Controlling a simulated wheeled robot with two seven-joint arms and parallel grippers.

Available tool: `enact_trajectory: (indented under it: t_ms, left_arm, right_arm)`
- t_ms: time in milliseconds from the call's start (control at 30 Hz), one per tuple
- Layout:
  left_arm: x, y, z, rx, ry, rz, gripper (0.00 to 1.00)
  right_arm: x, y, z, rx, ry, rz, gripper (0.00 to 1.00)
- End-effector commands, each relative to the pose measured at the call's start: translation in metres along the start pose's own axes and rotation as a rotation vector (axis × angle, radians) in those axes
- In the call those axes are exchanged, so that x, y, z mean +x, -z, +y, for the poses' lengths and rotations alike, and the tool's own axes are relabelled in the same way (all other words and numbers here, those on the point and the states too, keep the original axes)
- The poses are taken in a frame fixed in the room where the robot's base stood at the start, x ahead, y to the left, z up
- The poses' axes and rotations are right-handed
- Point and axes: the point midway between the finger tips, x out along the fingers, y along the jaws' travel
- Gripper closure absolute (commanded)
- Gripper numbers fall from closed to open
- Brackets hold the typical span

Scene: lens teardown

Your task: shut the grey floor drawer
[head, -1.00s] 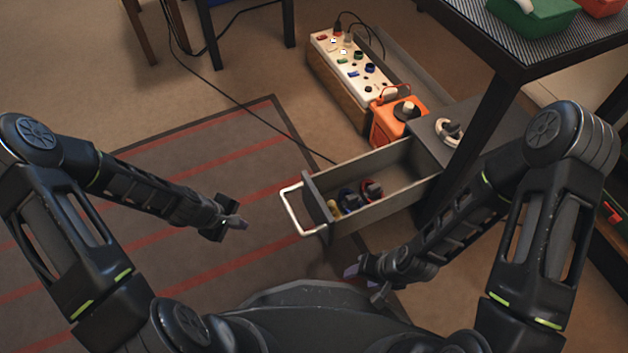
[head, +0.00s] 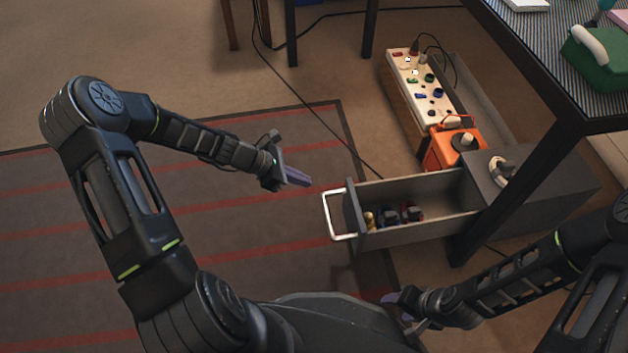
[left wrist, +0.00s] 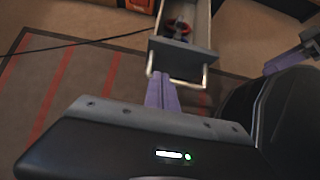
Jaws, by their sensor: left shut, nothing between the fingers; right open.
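The grey floor drawer (head: 355,218) is pulled well out of its dark grey cabinet (head: 540,188), with its white handle (head: 326,215) facing left. Several small items (head: 395,217) lie inside near its front, one yellow and others dark blue and red. My left gripper (head: 297,177) is shut and empty, a little left of the handle in the picture and apart from it. In the left wrist view its purple fingers (left wrist: 162,95) are together, pointing at the drawer front (left wrist: 184,52). My right gripper (head: 395,303) is open, in front of the drawer at the lower right.
A black table leg (head: 510,200) rises beside the cabinet. A dark cable (head: 310,110) crosses the floor. The striped rug (head: 230,240) left of the drawer is clear.

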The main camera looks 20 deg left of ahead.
Motion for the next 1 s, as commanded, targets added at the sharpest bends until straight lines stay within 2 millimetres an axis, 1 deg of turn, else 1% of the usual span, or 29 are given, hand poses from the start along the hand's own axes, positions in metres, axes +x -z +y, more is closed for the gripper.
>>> enact_trajectory:
  t_ms: [33, 167, 500, 600, 700, 833, 1000]
  left_arm:
    - [0.008, 0.002, 0.0, 0.001, 0.001, -0.001, 1.0]
    - [0.029, 0.003, -0.001, 0.002, 0.002, -0.001, 1.0]
    - [0.098, 0.003, -0.001, 0.002, 0.002, -0.001, 1.0]
    - [0.107, -0.011, 0.0, 0.006, 0.0, 0.0, 1.0]
    - [0.114, -0.02, 0.0, 0.005, 0.0, 0.001, 1.0]
    - [0.118, -0.026, 0.0, 0.003, -0.001, 0.001, 1.0]
    - [0.118, -0.028, 0.0, 0.002, -0.001, 0.002, 1.0]
  right_arm:
    - [0.005, 0.0, 0.002, 0.0, 0.0, 0.001, 0.48]
    - [0.015, 0.001, 0.005, 0.001, 0.0, 0.005, 0.48]
    - [0.047, 0.004, 0.014, 0.002, 0.0, 0.022, 0.48]
    - [0.051, 0.005, 0.016, 0.003, 0.001, 0.023, 0.48]
    - [0.053, 0.006, 0.017, 0.004, 0.002, 0.024, 0.48]
    - [0.055, 0.006, 0.017, 0.004, 0.002, 0.024, 0.48]
    - [0.054, 0.006, 0.017, 0.004, 0.003, 0.024, 0.48]
